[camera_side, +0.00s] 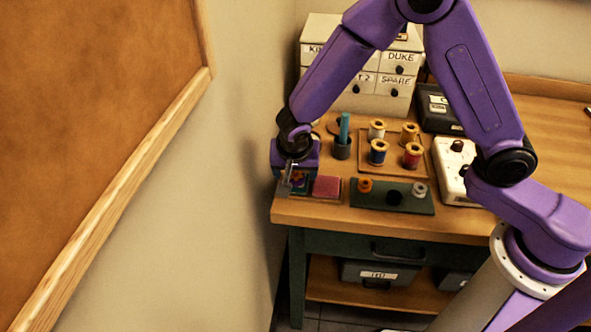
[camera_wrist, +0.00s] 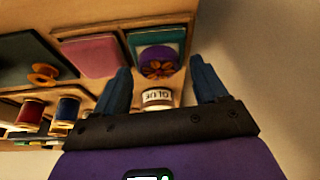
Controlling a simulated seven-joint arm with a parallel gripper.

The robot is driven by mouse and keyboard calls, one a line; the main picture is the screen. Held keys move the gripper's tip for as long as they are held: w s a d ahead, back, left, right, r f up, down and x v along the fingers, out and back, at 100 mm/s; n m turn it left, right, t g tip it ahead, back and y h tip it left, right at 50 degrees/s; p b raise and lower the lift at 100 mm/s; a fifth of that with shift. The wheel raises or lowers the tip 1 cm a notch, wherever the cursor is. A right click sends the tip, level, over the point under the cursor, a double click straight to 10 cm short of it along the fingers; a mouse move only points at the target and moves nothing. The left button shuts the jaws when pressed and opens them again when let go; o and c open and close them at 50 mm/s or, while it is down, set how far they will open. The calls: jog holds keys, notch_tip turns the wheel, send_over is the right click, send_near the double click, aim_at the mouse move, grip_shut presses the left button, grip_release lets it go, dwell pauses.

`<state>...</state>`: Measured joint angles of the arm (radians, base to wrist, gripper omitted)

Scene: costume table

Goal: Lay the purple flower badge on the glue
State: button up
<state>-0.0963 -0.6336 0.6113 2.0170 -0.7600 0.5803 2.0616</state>
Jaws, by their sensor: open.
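The purple flower badge (camera_wrist: 157,54), round with an orange-brown flower, shows in the wrist view on a teal square (camera_wrist: 174,36), overlapping it. In the side view it is a small purple patch (camera_side: 299,183) at the table's left end, partly hidden by my gripper. A small jar labelled GLUE (camera_wrist: 158,98) shows in the wrist view between the fingers, nearer than the badge. My gripper (camera_wrist: 163,88) is open, with its two blue fingers apart and nothing seen held. In the side view my gripper (camera_side: 289,176) is beside the badge, near the wall.
A pink square (camera_side: 326,186) lies right of the badge. A wooden tray (camera_side: 392,138) holds several thread spools, with a dark cup (camera_side: 342,149) left of it. A green board (camera_side: 410,207) bears small spools. The wall (camera_side: 247,130) is close on the left.

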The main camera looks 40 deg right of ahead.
jog(key=v, duration=1.2)
jog(key=shift+r, duration=0.1)
jog(key=s+d+r+n+g+y, duration=0.1)
jog(key=s+d+n, duration=0.7)
jog(key=s+n, duration=0.2)
jog(key=s+d+r+n+g+y, duration=0.1)
jog(key=s+d+n+g+y, duration=0.1)
jog(key=s+d+n, duration=0.7)
jog(key=s+n, duration=0.1)
jog(key=s, duration=0.5)
